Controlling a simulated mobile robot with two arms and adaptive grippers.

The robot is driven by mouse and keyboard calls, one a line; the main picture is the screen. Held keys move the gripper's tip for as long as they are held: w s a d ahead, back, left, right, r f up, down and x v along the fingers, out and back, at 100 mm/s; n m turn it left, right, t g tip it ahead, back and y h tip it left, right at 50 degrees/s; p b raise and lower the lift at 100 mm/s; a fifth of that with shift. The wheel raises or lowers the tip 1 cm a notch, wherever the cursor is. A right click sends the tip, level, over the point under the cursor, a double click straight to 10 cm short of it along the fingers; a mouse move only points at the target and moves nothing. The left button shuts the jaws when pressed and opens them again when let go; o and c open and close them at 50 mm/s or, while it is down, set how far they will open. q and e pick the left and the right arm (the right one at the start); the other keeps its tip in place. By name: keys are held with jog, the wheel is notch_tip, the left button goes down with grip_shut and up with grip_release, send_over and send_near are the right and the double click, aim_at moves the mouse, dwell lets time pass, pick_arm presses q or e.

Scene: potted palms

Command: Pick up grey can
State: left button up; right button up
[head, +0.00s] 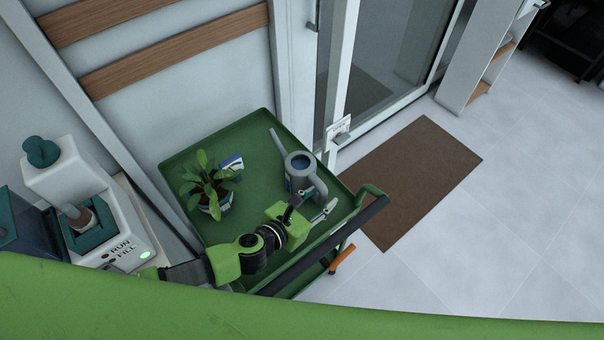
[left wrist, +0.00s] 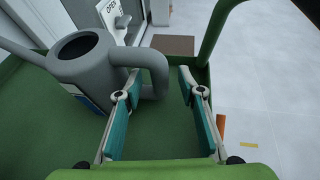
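The grey can (head: 299,172) is a watering can with a long spout and a looped handle. It stands upright on the green cart tray (head: 255,140). It also shows in the left wrist view (left wrist: 82,66), with its handle (left wrist: 155,66) toward me. My left gripper (head: 312,208) is open and empty at the handle side of the can. In the left wrist view its teal-padded fingers (left wrist: 160,88) are spread apart, with the handle's lower end just beyond the left fingertip. I cannot tell whether they touch. My right gripper is in neither view.
A potted plant (head: 212,190) and a small blue-and-white packet (head: 231,165) stand left of the can. The cart's rail (head: 372,192) runs along its near right side. A white machine (head: 85,205) is at left. A brown mat (head: 415,170) lies on the open tiled floor.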

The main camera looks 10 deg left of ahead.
pick_arm(q)
jog(key=shift+x, duration=0.9)
jog(key=shift+c, duration=0.4)
grip_shut()
jog(key=shift+r, duration=0.1)
